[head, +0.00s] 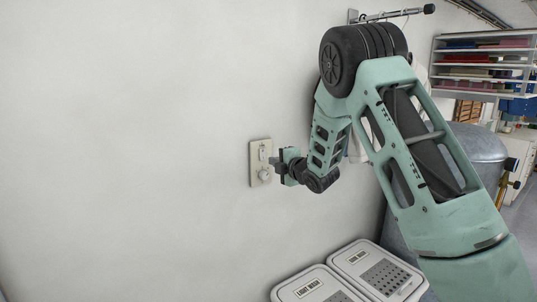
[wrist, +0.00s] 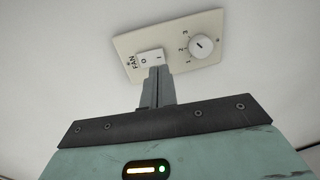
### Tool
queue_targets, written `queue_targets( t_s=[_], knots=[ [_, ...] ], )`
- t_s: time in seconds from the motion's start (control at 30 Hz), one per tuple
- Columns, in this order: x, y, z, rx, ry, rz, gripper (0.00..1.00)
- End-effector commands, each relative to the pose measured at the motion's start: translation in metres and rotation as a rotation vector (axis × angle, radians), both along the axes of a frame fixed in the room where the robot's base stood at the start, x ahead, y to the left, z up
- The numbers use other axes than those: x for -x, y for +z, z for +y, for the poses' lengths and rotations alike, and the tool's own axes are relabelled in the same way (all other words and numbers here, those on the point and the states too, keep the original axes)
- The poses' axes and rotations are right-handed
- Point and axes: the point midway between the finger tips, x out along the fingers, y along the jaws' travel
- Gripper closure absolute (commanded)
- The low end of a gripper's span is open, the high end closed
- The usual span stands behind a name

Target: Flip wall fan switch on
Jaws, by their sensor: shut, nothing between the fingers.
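The fan switch plate (head: 253,163) is a cream plate on the white wall, left of my gripper in the head view. It also shows at the top of the wrist view (wrist: 177,68). It carries a white rocker switch (wrist: 147,57) marked FAN, O and I, and a round white knob (wrist: 203,48) with numbers around it. My gripper (head: 274,160) is shut and empty, pointing at the plate. In the wrist view the closed fingertips (wrist: 158,71) overlap the rocker's lower edge near the I end. I cannot tell whether they touch it or which side is pressed.
Two white-lidded bins (head: 318,289) stand below, one labelled LIGHT WASH. A wall rod (head: 393,14) sticks out above my arm. A grey round tank (head: 478,148) and shelves with folded cloths (head: 487,58) are at the right. The wall left of the plate is bare.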

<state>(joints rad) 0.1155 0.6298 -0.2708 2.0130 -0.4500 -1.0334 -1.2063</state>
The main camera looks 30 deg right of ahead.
Motion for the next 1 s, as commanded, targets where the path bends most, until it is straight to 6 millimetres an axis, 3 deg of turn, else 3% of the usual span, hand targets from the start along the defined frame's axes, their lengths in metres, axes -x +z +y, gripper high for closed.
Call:
queue_targets(
  t_s=[0.1, 0.3, 1.0],
  knots=[
    [-0.018, 0.001, 0.001, 0.000, 0.001, 0.002, 1.00],
    [-0.036, -0.003, 0.001, 0.000, 0.000, 0.001, 1.00],
    [-0.043, -0.009, 0.001, 0.000, 0.000, -0.037, 1.00]
  ],
)
